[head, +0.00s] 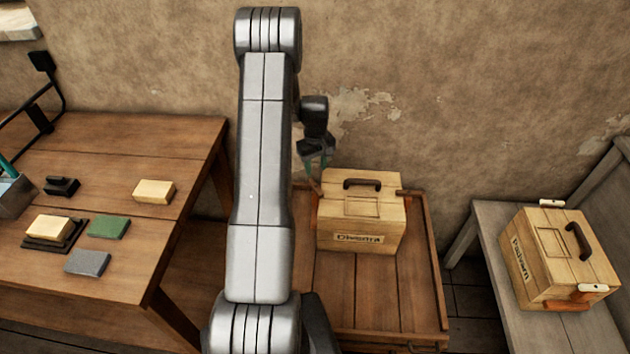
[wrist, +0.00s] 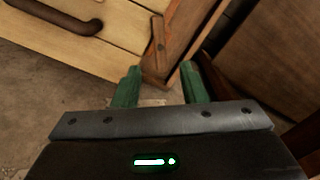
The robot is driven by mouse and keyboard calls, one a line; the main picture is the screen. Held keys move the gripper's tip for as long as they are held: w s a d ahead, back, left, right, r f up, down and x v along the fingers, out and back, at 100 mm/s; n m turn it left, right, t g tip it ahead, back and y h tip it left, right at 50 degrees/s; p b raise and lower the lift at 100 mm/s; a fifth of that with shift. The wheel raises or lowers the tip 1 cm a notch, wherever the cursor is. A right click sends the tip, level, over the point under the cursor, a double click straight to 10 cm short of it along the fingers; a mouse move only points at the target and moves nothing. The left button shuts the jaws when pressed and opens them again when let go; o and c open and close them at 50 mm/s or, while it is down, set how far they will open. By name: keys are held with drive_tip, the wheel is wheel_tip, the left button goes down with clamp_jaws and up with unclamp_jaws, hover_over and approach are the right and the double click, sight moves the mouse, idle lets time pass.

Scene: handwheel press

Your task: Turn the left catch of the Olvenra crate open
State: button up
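The Olvenra crate (head: 350,241) is a pale wooden box with a dark handle and a name label, standing on a brown wooden cart (head: 390,295). Its left catch (head: 314,187) is a small reddish-brown bar at the lid's left edge. In the wrist view the catch (wrist: 158,47) shows a dark pivot pin, and its near end lies between the fingertips in the picture. My gripper (head: 316,165) is at the crate's upper left. In the wrist view its green fingers (wrist: 160,76) are apart, with nothing gripped. I cannot tell whether either finger touches the catch.
The right catch (head: 410,192) is on the crate's other side. Another crate (head: 558,262) stands on a grey bench at the right. A wooden table (head: 120,150) with several small blocks is at the left. The plaster wall rises close behind the cart.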

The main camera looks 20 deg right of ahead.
sight(316, 186)
wheel_tip(316, 186, down, 8)
drive_tip(key=shift+f+p, duration=0.2)
drive_tip(key=shift+p, duration=0.55)
clamp_jaws()
